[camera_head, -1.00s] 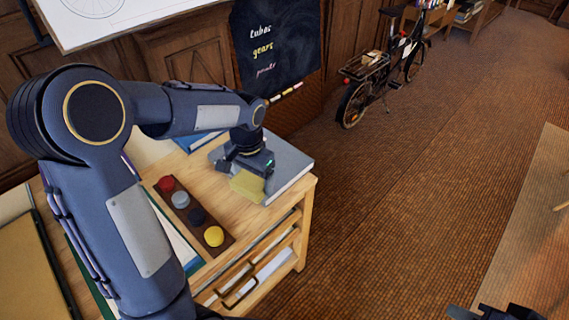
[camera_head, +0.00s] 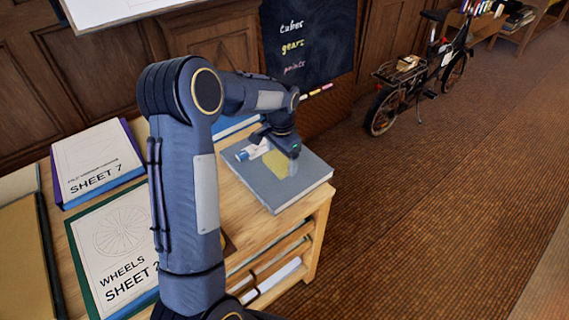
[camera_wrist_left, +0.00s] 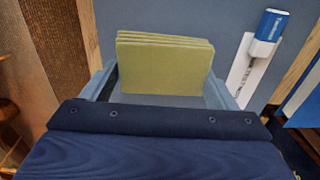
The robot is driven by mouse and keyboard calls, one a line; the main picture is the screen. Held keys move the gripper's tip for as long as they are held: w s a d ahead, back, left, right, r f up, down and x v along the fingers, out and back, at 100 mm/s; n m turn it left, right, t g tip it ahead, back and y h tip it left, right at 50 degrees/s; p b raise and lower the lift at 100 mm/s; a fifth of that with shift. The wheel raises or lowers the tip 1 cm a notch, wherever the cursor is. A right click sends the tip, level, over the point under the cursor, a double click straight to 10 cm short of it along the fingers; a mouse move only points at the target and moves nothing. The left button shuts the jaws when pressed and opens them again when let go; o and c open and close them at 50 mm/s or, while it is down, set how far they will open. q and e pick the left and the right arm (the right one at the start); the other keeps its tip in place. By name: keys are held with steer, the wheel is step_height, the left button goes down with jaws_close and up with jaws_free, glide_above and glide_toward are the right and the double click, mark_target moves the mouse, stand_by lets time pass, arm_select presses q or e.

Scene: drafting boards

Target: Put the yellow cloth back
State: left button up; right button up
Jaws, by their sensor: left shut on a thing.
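The yellow cloth (camera_head: 279,165) is folded into several layers. It also shows in the left wrist view (camera_wrist_left: 165,66), upright between the two fingers. My left gripper (camera_head: 282,152) is shut on it, and its fingers flank the cloth in the wrist view (camera_wrist_left: 163,88). The cloth is over a grey flat board or book (camera_head: 275,194) on the wooden cabinet. I cannot tell whether it touches the grey surface. My right gripper is not in view.
A blue-and-white object (camera_head: 248,153) lies on the grey surface beside the cloth. Binders marked SHEET 7 (camera_head: 97,160) and WHEELS (camera_head: 115,240) lie to the left. A chalkboard (camera_head: 308,45) stands behind. A bicycle (camera_head: 420,80) stands on open floor at right.

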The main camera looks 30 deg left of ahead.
mark_target(284, 166)
arm_select(q)
steer(key=shift+w+f, duration=0.65)
steer(key=shift+f, duration=1.7)
steer(key=shift+f, duration=0.2)
steer(key=o, duration=1.2)
steer(key=shift+o, duration=0.2)
steer(key=shift+r, duration=0.1)
